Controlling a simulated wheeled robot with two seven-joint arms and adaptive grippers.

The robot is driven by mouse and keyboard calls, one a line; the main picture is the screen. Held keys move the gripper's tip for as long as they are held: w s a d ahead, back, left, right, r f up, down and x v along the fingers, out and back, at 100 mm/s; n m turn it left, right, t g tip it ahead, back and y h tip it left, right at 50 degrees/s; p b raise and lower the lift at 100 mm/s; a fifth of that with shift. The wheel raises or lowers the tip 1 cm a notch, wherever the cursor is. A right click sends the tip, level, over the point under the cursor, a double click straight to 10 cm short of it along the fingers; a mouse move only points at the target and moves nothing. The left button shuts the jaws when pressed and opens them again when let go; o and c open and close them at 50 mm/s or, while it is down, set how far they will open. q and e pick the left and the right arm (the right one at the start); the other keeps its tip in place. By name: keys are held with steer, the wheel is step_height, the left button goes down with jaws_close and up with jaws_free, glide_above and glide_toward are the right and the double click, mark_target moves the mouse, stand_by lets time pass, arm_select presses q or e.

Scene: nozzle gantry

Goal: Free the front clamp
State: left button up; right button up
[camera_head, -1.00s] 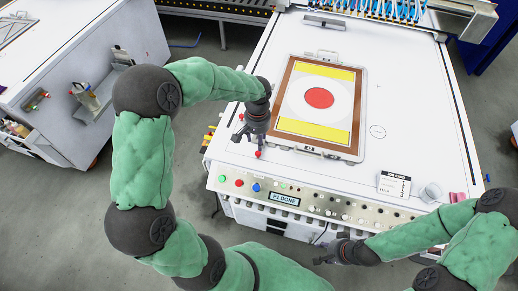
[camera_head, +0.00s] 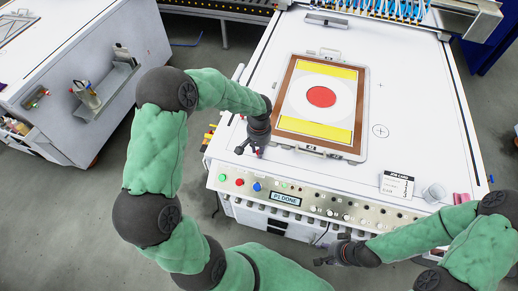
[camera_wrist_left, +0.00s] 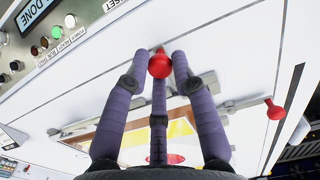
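The front clamp has a red ball knob (camera_wrist_left: 160,65), which sits between the fingertips of my left gripper in the left wrist view. The left gripper (camera_head: 250,145) is low over the table's front left edge, pointing down. Its fingers are spread around the knob, with small gaps at the sides; contact with the middle finger cannot be told. A second red-knobbed clamp (camera_wrist_left: 274,110) stands farther along the same table edge. The framed screen (camera_head: 290,126), with yellow bands and a red disc, lies flat beside the gripper. My right gripper (camera_head: 338,252) is empty with fingers spread, in front of the panel.
The front panel carries coloured buttons and a display (camera_head: 285,199) reading "P1 DONE". A job card (camera_head: 397,185) and a clear cup (camera_head: 433,193) are at the front right. The table right of the frame is mostly clear. A grey cabinet (camera_head: 60,100) stands at the left.

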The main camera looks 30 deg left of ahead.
arm_select(q)
jaws_close()
steer(key=a+m, duration=0.1)
steer(key=m, duration=0.1)
steer(key=a+m+p, duration=0.1)
steer(key=m, duration=0.1)
steer(key=shift+a+r+p, duration=0.1)
steer(key=shift+p, duration=0.2)
steer(key=a+m+p, duration=0.1)
steer(key=m, duration=0.1)
steer(key=shift+w+a+m, duration=0.1)
steer(key=shift+a+m, duration=0.1)
steer(key=shift+m, duration=0.1)
steer(key=m, duration=0.1)
steer(key=a+m+p, duration=0.1)
steer(key=shift+w+a+m, duration=0.1)
steer(key=shift+w+m, duration=0.25)
steer(key=shift+m, duration=0.05)
steer(key=m, duration=0.1)
steer(key=w+a+m+p, duration=0.1)
steer(key=m, duration=0.1)
steer(key=m+p, duration=0.1)
steer(key=shift+w+a, duration=0.35)
steer(key=shift+w+a+m+p, duration=0.2)
steer(key=shift+w+m+p, duration=0.3)
steer(key=shift+m, duration=0.65)
steer(key=shift+w+a+m+p, duration=0.2)
steer(key=shift+w+m+p, duration=0.25)
steer(key=shift+m, duration=0.7)
